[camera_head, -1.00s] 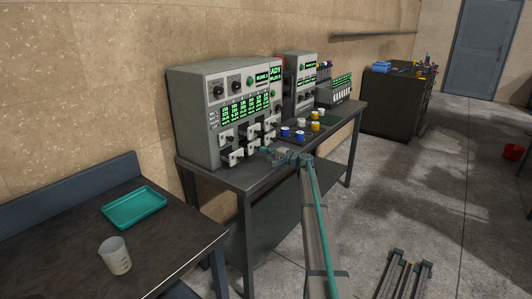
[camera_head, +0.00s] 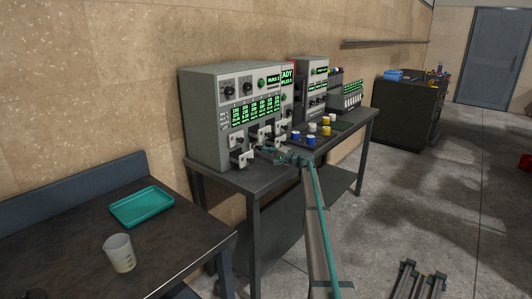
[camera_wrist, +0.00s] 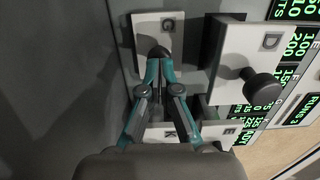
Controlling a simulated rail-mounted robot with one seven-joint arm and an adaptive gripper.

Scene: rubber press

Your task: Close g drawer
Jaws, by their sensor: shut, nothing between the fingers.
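The G drawer (camera_wrist: 147,36) has a white front, a small label and a dark round knob; it is upper left in the wrist view. In the head view the lower-left drawer front of the grey machine appears to be it (camera_head: 240,160). How far it stands out is unclear. My gripper (camera_wrist: 160,62) is shut and empty. Its fingertips are right in front of the knob and overlap its lower edge; whether they touch I cannot tell. In the head view my gripper (camera_head: 260,150) is just right of that drawer front.
The D drawer (camera_wrist: 233,60) stands out from the machine beside G, showing its dark side. Another white drawer front (camera_wrist: 152,135) is partly behind my fingers. Blue, yellow and white containers (camera_head: 311,139) stand on the bench to the right. A teal tray (camera_head: 143,207) and beaker (camera_head: 119,252) are on the near table.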

